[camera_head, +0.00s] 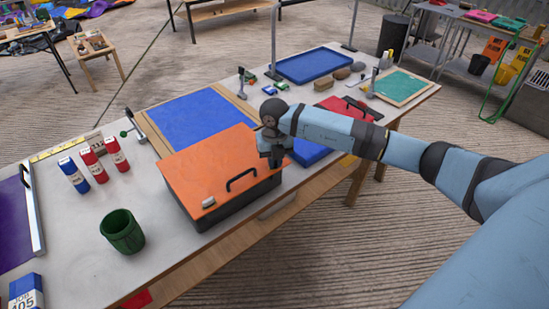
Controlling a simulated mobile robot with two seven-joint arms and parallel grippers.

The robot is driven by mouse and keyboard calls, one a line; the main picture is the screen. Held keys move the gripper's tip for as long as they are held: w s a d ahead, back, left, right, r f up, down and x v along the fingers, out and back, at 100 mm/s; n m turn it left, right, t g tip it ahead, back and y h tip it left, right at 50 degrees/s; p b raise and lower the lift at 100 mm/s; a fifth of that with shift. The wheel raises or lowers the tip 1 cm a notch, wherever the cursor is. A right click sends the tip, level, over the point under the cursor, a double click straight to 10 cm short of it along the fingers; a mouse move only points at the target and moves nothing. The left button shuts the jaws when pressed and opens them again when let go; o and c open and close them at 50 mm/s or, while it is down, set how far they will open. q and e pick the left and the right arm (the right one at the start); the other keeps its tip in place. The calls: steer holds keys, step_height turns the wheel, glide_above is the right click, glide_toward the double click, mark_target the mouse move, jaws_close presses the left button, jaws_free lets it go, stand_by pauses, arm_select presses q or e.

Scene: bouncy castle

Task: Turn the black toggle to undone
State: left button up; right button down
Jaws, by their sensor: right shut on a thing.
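A dark box (232,205) with an orange lid (205,165) sits on the long worktable. A black handle (241,180) stands on the lid near its front edge. My right gripper (275,160) points down at the lid's right end and is shut. It is on something small there, most likely the black toggle, which the gripper hides, so I cannot see how it is turned. A small pale piece (208,202) sits at the lid's front left corner. My left gripper is not in view.
A green cup (122,231), red bottles (117,154) and a blue bottle (73,175) stand left of the box. A blue panel (200,118) lies behind it. A red case (349,108) and a blue tray (304,66) lie farther along the table.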

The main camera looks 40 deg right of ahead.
steer(key=m+p, duration=0.1)
steer(key=m, duration=0.2)
steer(key=shift+r+m, duration=0.15)
steer(key=shift+m, duration=0.15)
steer(key=m+p, duration=0.1)
steer(key=m, duration=0.2)
steer(key=shift+m, duration=0.3)
steer(key=m+p, duration=0.1)
steer(key=m, duration=0.2)
steer(key=shift+p, duration=0.4)
steer(key=shift+m+p, duration=0.4)
steer(key=shift+m, duration=0.8)
steer(key=c, duration=1.2)
jaws_free()
